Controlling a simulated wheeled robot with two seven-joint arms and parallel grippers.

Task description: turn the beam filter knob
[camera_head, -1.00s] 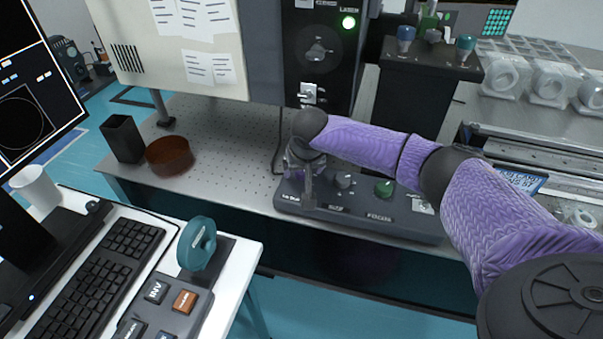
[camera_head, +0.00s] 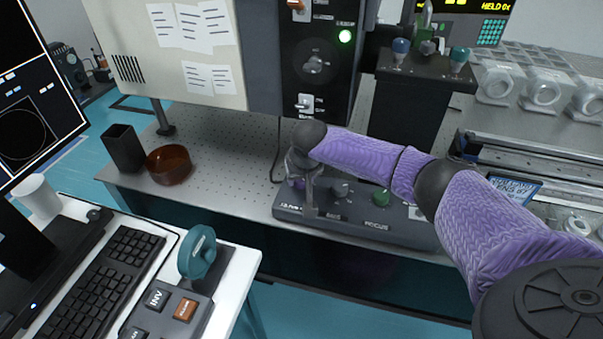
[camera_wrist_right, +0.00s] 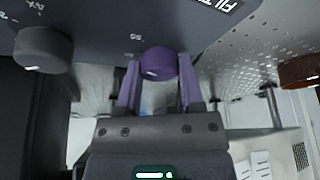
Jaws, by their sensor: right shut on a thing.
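The filter knob is a round purple knob (camera_wrist_right: 158,62) on the dark control panel, seen in the right wrist view. A partly visible label starting "FILT" is printed on the panel near it. My right gripper (camera_wrist_right: 158,80) is shut on the purple knob, with one finger on each side. In the head view my right gripper (camera_head: 306,190) reaches down to the left end of the control panel (camera_head: 400,232) and mostly hides the knob. How far the knob is turned cannot be told. My left gripper is not in view.
A grey knob (camera_head: 340,188) and a green knob (camera_head: 381,197) sit right of my gripper on the panel. The dark laser housing (camera_head: 318,85) stands behind. A brown bowl (camera_head: 169,165) and black cup (camera_head: 123,148) stand left on the perforated table (camera_head: 228,150).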

